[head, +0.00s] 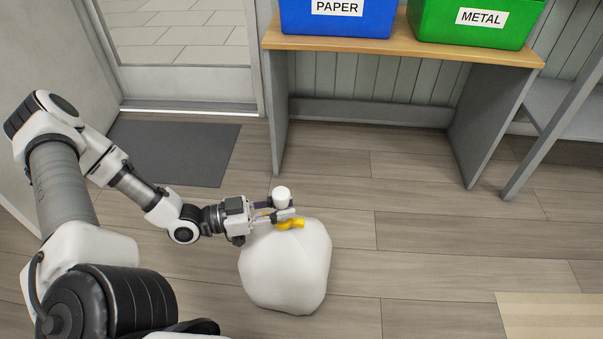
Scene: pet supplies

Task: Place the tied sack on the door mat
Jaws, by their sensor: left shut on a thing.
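The tied sack (286,270) is white and rounded, with a yellow tie (291,224) at its top, and shows in the head view at lower centre. My left gripper (283,212) is shut on the sack's neck at the tie, its fingers reaching in from the left. A white knob-like top (281,196) sticks up above the fingers. I cannot tell whether the sack touches the floor. The door mat (180,153) is dark grey and lies flat before the door, up and left of the sack, partly behind my left arm. My right gripper is not in view.
A wooden-topped bench (400,42) with grey side panels holds a blue PAPER bin (338,20) and a green METAL bin (475,22). A door (180,85) stands behind the mat. A pale beige mat (550,316) lies at lower right. The floor between is clear.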

